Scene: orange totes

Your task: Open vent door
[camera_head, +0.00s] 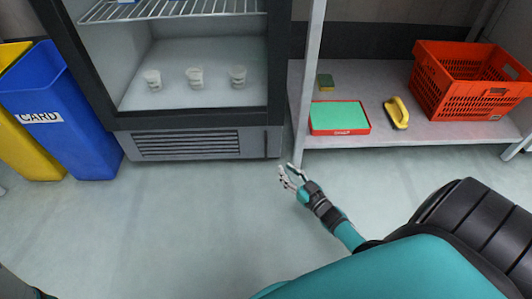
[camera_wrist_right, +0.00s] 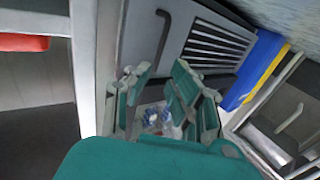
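The grey vent door (camera_head: 215,144) with dark horizontal slats forms the lower front of the fridge. It looks closed, flush with the cabinet. A dark upright handle (camera_head: 266,143) is on its right side. In the right wrist view, the slatted vent door (camera_wrist_right: 190,75) and its dark bent handle (camera_wrist_right: 162,38) show beyond the fingers. My right gripper (camera_head: 286,168) is in front of and below the door's right edge, apart from the handle. Its fingers are spread and empty; they also show in the right wrist view (camera_wrist_right: 157,72). My left gripper is not seen.
Blue (camera_head: 65,115) and yellow (camera_head: 22,140) bins stand left of the fridge. The floor in front is clear.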

